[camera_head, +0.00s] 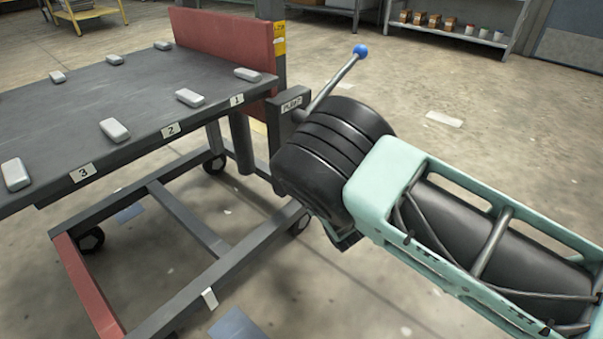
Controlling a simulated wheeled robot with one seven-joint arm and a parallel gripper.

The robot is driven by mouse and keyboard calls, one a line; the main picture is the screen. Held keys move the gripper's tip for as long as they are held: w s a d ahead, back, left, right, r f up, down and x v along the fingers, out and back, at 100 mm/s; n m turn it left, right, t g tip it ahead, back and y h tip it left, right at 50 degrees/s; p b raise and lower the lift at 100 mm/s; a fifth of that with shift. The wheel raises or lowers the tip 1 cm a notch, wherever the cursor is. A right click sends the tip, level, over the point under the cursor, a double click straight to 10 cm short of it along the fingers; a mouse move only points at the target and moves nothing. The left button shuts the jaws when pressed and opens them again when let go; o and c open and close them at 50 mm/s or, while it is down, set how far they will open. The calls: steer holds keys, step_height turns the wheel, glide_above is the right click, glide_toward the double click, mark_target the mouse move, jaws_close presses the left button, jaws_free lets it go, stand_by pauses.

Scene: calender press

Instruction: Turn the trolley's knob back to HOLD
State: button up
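The trolley (130,105) has a dark flat top with labels 1, 2 and 3 along its front edge and stands at the left. A dark box (276,130) with a small white label, too small to read surely, is at its right end. A lever with a blue ball knob (360,51) slants up and right from near this box. No knob marked HOLD can be made out. My arm's black joint and pale green link cover the area right of the box. My gripper is not visible, so its hold and contact cannot be seen.
Several grey blocks (115,130) sit on the trolley top. A red upright panel (222,38) stands at its far right end. The trolley's lower frame (190,215) spreads below on wheels. A shelf (450,35) stands at the back right. The floor between is mostly clear.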

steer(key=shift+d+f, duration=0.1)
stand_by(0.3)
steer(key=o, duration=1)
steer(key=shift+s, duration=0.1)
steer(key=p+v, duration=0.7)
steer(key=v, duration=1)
steer(key=shift+p, duration=0.4)
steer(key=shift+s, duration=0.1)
